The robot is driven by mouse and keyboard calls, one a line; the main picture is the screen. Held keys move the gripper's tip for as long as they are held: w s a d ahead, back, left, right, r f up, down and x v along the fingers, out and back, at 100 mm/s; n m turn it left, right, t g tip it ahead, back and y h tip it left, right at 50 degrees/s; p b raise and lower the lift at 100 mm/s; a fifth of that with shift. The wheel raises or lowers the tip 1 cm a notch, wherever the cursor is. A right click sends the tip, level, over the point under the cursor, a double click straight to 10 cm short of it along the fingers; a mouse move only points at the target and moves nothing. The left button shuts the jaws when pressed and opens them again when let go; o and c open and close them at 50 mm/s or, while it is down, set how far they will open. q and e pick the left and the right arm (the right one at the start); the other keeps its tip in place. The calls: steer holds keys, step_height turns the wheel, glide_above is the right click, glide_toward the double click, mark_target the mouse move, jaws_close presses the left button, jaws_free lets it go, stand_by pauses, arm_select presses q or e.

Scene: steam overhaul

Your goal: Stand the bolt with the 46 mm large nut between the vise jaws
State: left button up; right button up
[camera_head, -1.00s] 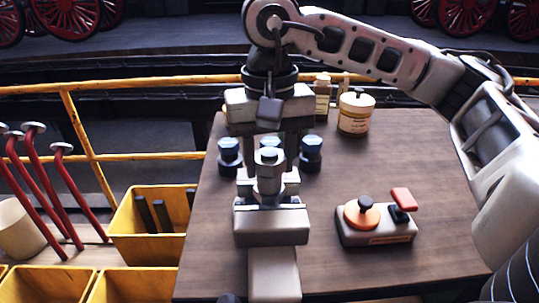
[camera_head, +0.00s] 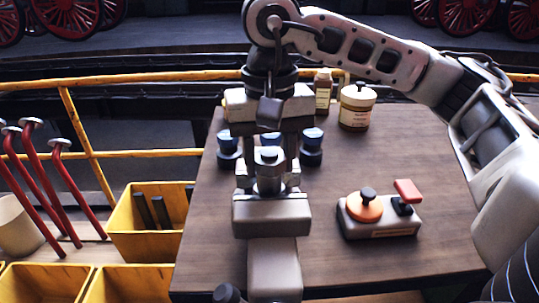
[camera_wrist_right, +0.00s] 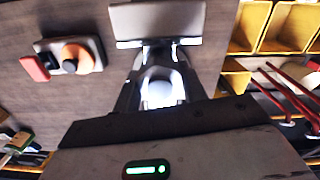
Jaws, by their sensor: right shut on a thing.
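My right gripper (camera_head: 268,163) points down over the grey vise (camera_head: 272,217) and is shut on a grey bolt with a large nut (camera_head: 268,172). The bolt is upright, just behind the vise's front jaw. Its lower end is hidden by that jaw, so I cannot tell whether it touches the bottom. In the right wrist view the nut (camera_wrist_right: 160,92) shows bright between the fingers, close to the vise jaw (camera_wrist_right: 168,20). My left gripper is not in view.
A control box (camera_head: 378,220) with orange knob and red lever sits at right. A white jar (camera_head: 357,108) and bottle stand at the back. Yellow bins (camera_head: 150,240) are at left.

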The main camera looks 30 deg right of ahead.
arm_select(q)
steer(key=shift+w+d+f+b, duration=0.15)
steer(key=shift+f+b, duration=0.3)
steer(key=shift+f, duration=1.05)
arm_select(e)
steer(key=shift+f, duration=0.6)
steer(key=o, duration=1.4)
steer(key=shift+c, duration=0.2)
steer(key=shift+f, duration=0.1)
steer(key=shift+r+p, duration=2.65)
steer(key=shift+r, duration=1.6)
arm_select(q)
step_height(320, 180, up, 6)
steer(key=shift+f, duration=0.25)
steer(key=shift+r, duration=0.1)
